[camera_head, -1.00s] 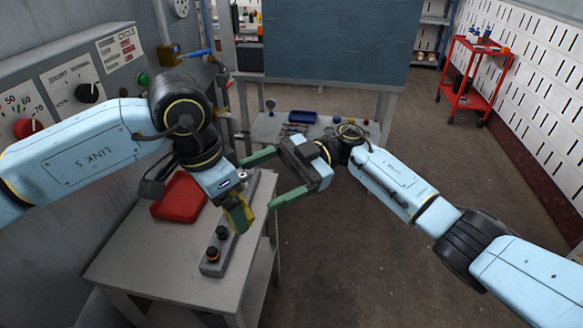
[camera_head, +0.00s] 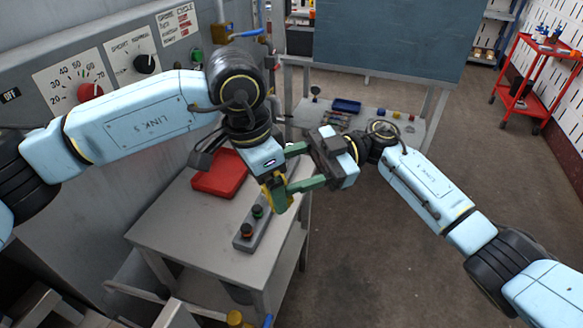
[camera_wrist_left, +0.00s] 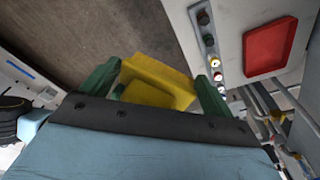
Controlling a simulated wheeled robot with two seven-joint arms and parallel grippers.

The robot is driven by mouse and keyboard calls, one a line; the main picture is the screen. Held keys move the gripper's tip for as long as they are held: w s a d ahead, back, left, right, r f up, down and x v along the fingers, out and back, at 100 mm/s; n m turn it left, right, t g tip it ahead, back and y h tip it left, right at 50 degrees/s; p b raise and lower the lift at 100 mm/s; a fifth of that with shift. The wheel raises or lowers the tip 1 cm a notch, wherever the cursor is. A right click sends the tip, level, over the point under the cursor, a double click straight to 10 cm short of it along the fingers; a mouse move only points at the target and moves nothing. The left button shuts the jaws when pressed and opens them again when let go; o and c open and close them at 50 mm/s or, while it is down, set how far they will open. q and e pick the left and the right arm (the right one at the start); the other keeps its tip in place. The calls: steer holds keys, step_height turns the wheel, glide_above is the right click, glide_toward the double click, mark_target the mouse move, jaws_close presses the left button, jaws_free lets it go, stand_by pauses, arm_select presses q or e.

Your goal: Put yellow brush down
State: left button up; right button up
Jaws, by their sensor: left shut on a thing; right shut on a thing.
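The yellow brush (camera_wrist_left: 155,82) shows as a blocky yellow piece between the green fingers of my left gripper (camera_wrist_left: 158,88) in the left wrist view. In the head view the left gripper (camera_head: 276,190) points down, shut on the brush (camera_head: 282,200), above the right edge of the small grey table (camera_head: 190,227). My right gripper (camera_head: 291,170) comes in from the right. Its green fingers are a little apart, with tips close beside the left gripper. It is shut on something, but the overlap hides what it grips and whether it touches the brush.
A red tray (camera_head: 219,174) and a grey button box (camera_head: 246,238) are on the table; both also show in the left wrist view, the tray (camera_wrist_left: 270,46) at upper right. A machine panel (camera_head: 100,70) stands at left. A red cart (camera_head: 530,75) is far right. Open floor (camera_head: 360,260) lies right of the table.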

arm_select(q)
steer(key=o, duration=1.1)
steer(key=r, duration=0.4)
steer(key=a+r, duration=0.1)
steer(key=r, duration=0.3)
steer(key=s+r, duration=0.1)
steer(key=r, duration=0.3)
steer(key=shift+a, duration=0.3)
